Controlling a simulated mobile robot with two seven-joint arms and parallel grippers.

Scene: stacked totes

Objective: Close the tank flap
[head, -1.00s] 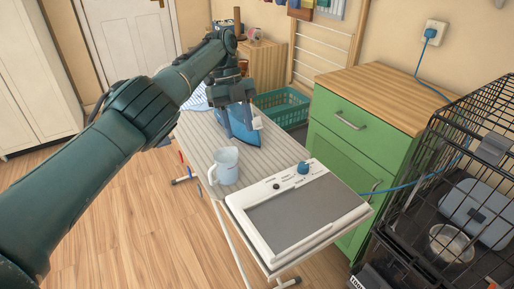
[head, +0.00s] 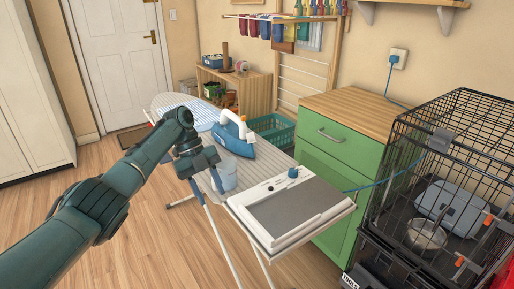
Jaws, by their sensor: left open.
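The blue and white steam iron (head: 236,142) rests on the ironing board (head: 283,160), with its white handle on top. Its tank flap is too small to make out, so I cannot tell whether it is open or shut. My left gripper (head: 204,184) is open and points down, nearer to me than the iron and to its left, apart from it. It partly covers the pale jug (head: 228,176) standing on the board. My right gripper is out of view.
A white and grey panel (head: 290,208) fills the board's near end. A green cabinet (head: 345,165) and a wire crate (head: 430,190) stand on the right. A blue cord (head: 372,184) runs towards the board. A teal basket (head: 275,135) is behind it.

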